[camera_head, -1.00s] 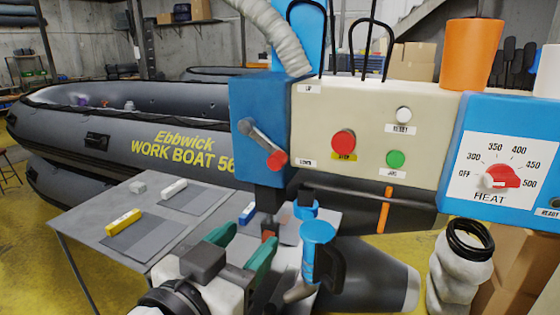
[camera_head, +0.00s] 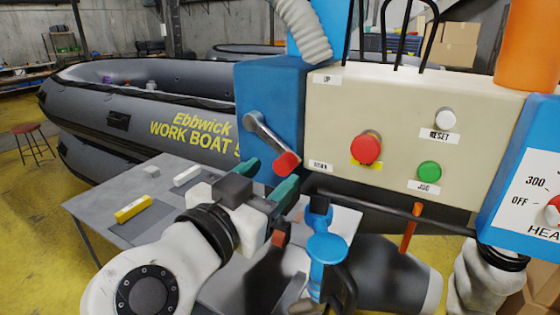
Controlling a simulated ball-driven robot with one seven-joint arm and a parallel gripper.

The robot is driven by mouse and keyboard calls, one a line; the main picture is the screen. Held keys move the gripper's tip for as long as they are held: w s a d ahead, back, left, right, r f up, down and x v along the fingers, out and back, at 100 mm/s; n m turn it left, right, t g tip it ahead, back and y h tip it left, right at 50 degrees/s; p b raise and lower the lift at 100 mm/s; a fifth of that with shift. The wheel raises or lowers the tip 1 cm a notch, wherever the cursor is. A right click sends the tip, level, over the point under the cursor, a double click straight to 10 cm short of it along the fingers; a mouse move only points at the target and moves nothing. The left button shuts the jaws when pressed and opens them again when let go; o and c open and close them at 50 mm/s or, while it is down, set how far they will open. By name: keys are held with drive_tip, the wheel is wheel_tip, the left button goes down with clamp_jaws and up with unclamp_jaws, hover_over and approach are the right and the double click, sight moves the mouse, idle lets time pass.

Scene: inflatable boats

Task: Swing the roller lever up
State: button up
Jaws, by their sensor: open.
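The roller lever (camera_head: 267,139) is a grey metal arm with a red grip (camera_head: 286,164) at its end. It is mounted on the side of the blue machine housing (camera_head: 262,92). It slopes down to the right, with the red grip low, near the lower label. A label reading UP (camera_head: 327,79) sits above it on the cream panel. My gripper (camera_head: 268,179) has green fingertips and is open and empty. It is just below and left of the red grip, with its fingers apart on either side. I cannot tell whether a finger touches the grip.
The cream panel (camera_head: 390,115) carries a red button (camera_head: 366,148), a green button (camera_head: 429,171) and a white reset button (camera_head: 445,118). Blue roller parts (camera_head: 327,248) are below right of my gripper. A grey table (camera_head: 100,212) holds a yellow block (camera_head: 133,208). A grey boat stands behind.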

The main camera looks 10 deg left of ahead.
sight(280, 168)
drive_tip(key=shift+p+x, duration=0.35)
drive_tip(key=shift+x, duration=1.55)
drive_tip(key=shift+c, duration=0.2)
clamp_jaws()
